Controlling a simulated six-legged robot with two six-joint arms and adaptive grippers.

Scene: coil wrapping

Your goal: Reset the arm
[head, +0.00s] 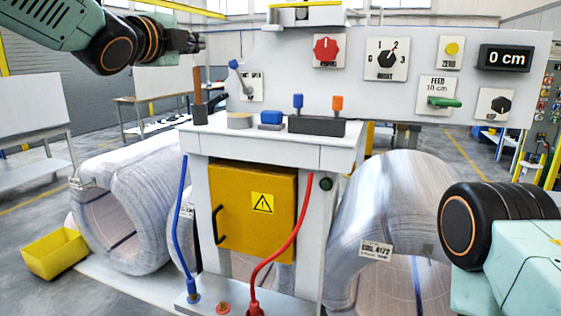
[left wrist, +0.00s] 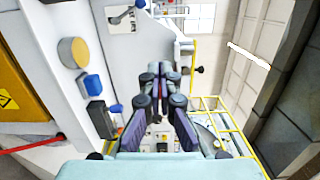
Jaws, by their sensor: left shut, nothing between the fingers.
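My left gripper (head: 196,42) comes in from the upper left in the head view, raised in the air left of the control panel (head: 290,75). It is shut and empty. In the left wrist view the left gripper (left wrist: 158,75) shows its fingers together, with nothing between them. My right arm shows only in part at the lower right of the head view, and its gripper is out of view.
A console with a yellow cabinet (head: 252,210) stands in the middle, with switches on its top. A wrapped coil (head: 125,205) lies left and another coil (head: 385,210) right. A yellow bin (head: 55,254) sits on the floor. Open air surrounds the left gripper.

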